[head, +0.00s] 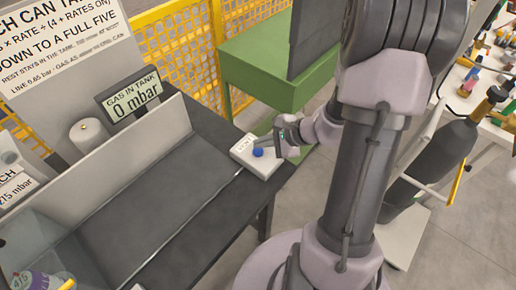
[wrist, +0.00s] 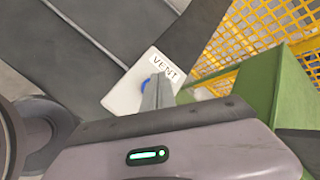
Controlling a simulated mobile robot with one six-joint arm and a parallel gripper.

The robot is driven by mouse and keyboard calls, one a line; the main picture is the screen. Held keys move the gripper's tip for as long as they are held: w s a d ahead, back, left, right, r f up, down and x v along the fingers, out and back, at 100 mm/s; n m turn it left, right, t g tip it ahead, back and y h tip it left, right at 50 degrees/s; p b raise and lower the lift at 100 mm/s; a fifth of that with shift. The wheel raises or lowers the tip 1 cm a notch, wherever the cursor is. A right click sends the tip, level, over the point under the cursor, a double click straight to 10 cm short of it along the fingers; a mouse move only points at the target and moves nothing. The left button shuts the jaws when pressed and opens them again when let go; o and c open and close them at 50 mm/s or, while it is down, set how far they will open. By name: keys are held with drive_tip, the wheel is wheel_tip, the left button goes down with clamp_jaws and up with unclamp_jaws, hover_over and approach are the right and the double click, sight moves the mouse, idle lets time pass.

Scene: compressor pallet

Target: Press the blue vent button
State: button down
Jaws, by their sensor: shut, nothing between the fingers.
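The blue vent button (head: 258,152) sits on a white box (head: 243,148) at the right end of the dark table. In the wrist view the box carries a label reading VENT (wrist: 165,67), and the blue button (wrist: 145,85) shows only in part behind my fingers. My gripper (head: 277,140) is shut and empty. In the head view its fingertips are just beside the button, at its upper right. In the wrist view the shut fingers (wrist: 157,92) overlap the button's right side. I cannot tell whether they touch it.
A display (head: 134,102) reads "GAS IN TANK 0 mbar". A low grey wall (head: 120,150) runs along the table. A green cabinet (head: 270,75) and yellow mesh fence (head: 180,40) stand behind. A dark gas cylinder (head: 445,150) stands right of my arm.

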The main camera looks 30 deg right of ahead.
sight(261, 152)
wheel_tip(261, 152, up, 5)
drive_tip(key=p, duration=0.3)
drive_tip(key=shift+r+p, duration=0.1)
drive_tip(key=shift+p, duration=0.25)
idle(0.8)
